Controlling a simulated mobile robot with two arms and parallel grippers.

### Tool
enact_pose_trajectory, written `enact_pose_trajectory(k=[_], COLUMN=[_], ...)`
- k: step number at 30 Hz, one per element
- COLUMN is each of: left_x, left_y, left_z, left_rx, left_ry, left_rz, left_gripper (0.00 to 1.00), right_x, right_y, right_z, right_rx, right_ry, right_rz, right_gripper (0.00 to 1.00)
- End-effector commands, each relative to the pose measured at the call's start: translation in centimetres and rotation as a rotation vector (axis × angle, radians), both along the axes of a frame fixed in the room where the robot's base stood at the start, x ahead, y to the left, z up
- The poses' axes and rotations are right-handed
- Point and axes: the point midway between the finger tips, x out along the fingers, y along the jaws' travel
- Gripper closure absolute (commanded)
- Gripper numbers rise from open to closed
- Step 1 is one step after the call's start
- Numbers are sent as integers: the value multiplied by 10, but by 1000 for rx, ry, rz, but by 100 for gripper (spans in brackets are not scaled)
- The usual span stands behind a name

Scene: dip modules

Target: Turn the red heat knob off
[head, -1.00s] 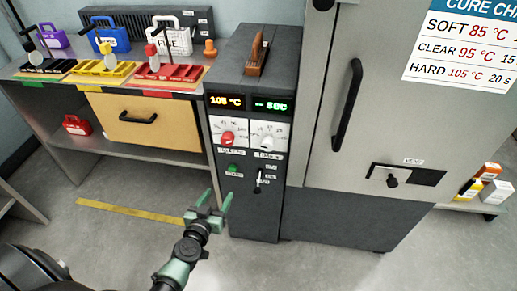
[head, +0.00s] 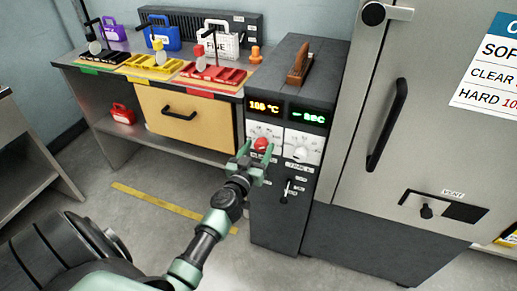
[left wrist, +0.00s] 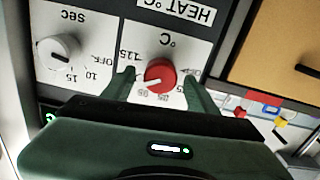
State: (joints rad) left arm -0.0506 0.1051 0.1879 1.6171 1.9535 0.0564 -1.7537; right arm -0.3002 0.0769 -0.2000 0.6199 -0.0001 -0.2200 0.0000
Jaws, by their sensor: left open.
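The red heat knob (head: 262,144) sits on a white dial plate on the front of the dark control cabinet (head: 275,215), below the orange display (head: 265,107). In the left wrist view the red knob (left wrist: 160,75) shows upside down, with its white pointer line toward the low numbers, away from the OFF mark. My left gripper (head: 254,161) is open at the knob. Its green fingers (left wrist: 159,88) stand on either side of the knob with gaps; contact is not clear. My right gripper is not in view.
A white knob (head: 300,153) is right of the red one, with a lever (head: 287,188) below. A grey oven door with a black handle (head: 388,125) stands right. A bench with a tan drawer (head: 190,122) stands left. The floor between is clear.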

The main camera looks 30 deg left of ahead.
Motion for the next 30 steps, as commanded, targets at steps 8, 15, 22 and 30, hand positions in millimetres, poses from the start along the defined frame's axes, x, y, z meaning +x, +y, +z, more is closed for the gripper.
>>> enact_pose_trajectory(k=[8, 15, 22, 30], left_x=[1, 0, 0, 0], left_y=[0, 0, 0, 1], left_z=[-1, -1, -1, 0], left_rx=[0, 0, -28, -170], left_ry=[1, 1, -6, -40], left_rz=[0, 0, 0, 0], left_gripper=[52, 100, 100, 100], right_x=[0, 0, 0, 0], right_y=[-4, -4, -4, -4], right_z=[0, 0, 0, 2], right_rx=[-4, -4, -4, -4], right_ry=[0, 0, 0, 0], right_rz=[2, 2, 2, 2], right_gripper=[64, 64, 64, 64])
